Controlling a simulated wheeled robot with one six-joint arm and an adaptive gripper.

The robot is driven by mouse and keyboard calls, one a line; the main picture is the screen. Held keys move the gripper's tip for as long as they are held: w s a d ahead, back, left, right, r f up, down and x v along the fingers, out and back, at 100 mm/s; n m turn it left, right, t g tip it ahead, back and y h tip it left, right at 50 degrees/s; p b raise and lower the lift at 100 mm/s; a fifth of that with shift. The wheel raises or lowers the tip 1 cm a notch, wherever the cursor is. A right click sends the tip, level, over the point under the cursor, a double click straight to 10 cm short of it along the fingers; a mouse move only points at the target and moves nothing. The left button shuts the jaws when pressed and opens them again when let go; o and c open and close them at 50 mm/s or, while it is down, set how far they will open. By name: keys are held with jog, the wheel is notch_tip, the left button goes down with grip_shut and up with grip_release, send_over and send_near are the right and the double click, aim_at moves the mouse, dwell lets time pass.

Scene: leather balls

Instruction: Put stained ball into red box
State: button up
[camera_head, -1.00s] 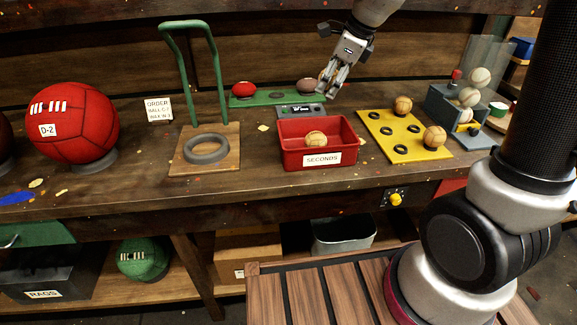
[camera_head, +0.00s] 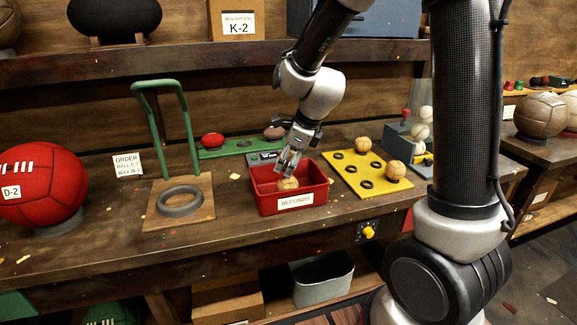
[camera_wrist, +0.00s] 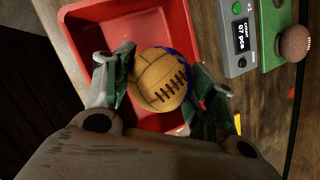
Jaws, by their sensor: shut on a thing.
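The tan laced ball (camera_head: 288,184) is inside the red box (camera_head: 262,204), which bears a "SECONDS" label. In the wrist view the ball (camera_wrist: 157,82) shows dark lacing and a blue stain along its upper right edge. My gripper (camera_head: 286,171) reaches down into the red box from above. Its green-padded fingers close on the ball from both sides in the wrist view, where the box's red wall (camera_wrist: 178,30) shows around them. The ball's underside is hidden.
A yellow board (camera_head: 352,186) with black rings and two tan balls lies right of the box. Behind the box are a small counter (camera_head: 266,157) and a green tray (camera_head: 222,151). A wooden stand with a grey ring (camera_head: 180,201) and green hoop stands left.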

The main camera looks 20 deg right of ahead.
jog(key=shift+f, duration=0.7)
jog(key=shift+f, duration=0.2)
jog(key=o, duration=1.1)
